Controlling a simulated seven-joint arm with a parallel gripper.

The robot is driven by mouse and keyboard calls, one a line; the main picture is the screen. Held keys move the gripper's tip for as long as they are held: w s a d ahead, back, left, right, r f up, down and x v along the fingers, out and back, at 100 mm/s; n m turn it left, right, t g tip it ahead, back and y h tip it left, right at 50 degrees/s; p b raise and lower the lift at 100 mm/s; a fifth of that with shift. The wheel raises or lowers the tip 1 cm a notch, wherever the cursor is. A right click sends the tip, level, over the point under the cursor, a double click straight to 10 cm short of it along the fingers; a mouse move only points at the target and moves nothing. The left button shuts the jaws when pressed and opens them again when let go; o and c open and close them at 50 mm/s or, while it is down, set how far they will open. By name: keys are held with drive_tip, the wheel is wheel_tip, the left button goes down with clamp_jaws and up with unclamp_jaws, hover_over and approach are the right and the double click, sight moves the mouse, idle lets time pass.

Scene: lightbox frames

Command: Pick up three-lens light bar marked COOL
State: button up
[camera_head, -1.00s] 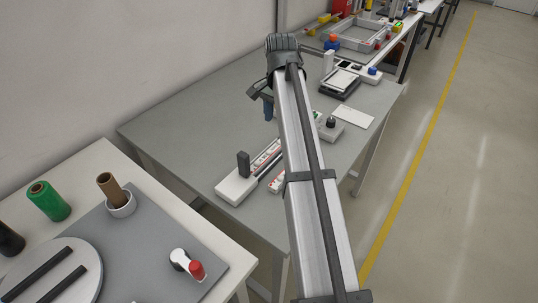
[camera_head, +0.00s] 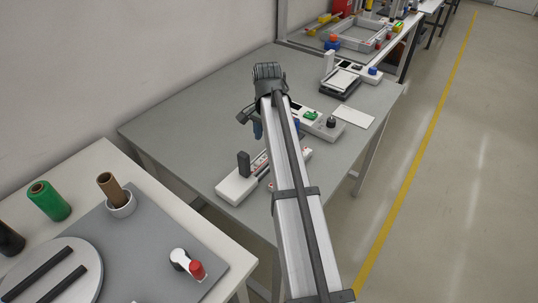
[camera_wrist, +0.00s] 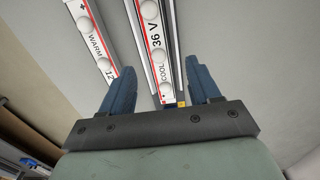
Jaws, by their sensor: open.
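The fingers are open and I see no grip on the bar. Its far end runs out of the frame. A similar bar marked WARM (camera_wrist: 95,42) lies to its left, outside the left finger. In the head view my gripper (camera_head: 256,130) hangs over the grey table, and my arm hides part of the bars.
A long white fixture (camera_head: 235,188) with a dark upright block (camera_head: 243,164) stands at the grey table's (camera_head: 190,125) near side. The table's left side is clear.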

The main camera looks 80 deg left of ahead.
drive_tip(key=shift+w+f, duration=0.15)
drive_tip(key=shift+f, duration=1.1)
drive_tip(key=shift+w+f, duration=0.1)
drive_tip(key=shift+f, duration=1.15)
drive_tip(key=shift+c, duration=0.3)
clamp_jaws()
drive_tip(key=shift+a+r, duration=0.1)
drive_tip(key=shift+r, duration=0.05)
